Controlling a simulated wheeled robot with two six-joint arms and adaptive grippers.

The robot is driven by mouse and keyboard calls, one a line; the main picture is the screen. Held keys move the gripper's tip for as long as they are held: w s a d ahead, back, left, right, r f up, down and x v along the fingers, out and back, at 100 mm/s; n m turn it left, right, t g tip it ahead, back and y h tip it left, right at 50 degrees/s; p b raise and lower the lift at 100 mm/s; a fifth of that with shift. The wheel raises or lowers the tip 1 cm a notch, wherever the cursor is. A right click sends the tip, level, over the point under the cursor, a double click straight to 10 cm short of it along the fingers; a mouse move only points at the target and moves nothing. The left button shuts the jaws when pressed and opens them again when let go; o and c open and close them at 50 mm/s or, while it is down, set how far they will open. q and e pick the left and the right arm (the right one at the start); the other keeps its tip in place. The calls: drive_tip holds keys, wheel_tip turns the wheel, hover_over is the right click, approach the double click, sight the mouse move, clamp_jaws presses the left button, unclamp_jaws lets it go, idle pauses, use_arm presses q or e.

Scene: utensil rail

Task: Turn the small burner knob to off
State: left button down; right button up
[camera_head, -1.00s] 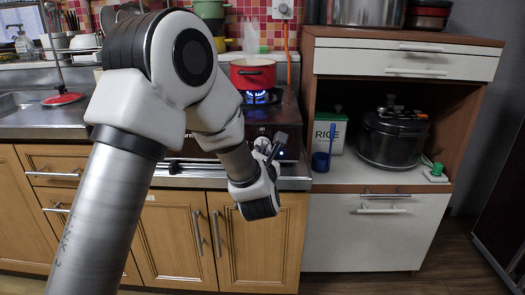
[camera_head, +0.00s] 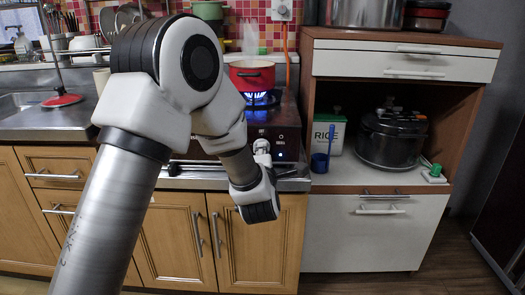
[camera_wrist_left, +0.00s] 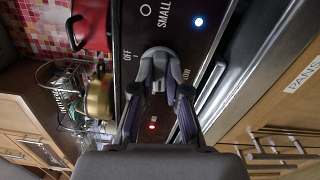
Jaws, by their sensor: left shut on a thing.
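The small burner knob (camera_wrist_left: 158,56) is grey and sits on the dark stove front panel in the left wrist view. The panel carries printed labels SMALL, OFF and LOW around it. My left gripper (camera_wrist_left: 160,78) has its two fingers on either side of the knob and is shut on it. I cannot tell exactly which mark the knob points to. A blue flame (camera_head: 262,98) burns under the red pot (camera_head: 252,74). My right gripper is not in view.
A lit blue-white light (camera_wrist_left: 198,22) and a red light (camera_wrist_left: 152,127) are on the panel. A brass-coloured pot (camera_wrist_left: 99,96) shows at the left in the wrist view. A cabinet with a rice box (camera_head: 328,133) and a dark cooker (camera_head: 391,138) stands to the right.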

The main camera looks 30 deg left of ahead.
use_arm(q)
drive_tip(key=m+p, duration=0.3)
drive_tip(key=m, duration=0.3)
drive_tip(key=m+p, duration=0.3)
drive_tip(key=m, duration=0.4)
drive_tip(key=m+p, duration=0.4)
drive_tip(key=m, duration=0.2)
drive_tip(key=shift+s+a+f+m, duration=0.1)
drive_tip(key=shift+a+f+m, duration=0.05)
drive_tip(key=shift+f+m, duration=0.15)
idle(0.3)
drive_tip(key=c, duration=1.2)
unclamp_jaws()
drive_tip(key=shift+o, duration=0.2)
drive_tip(key=v, duration=1.2)
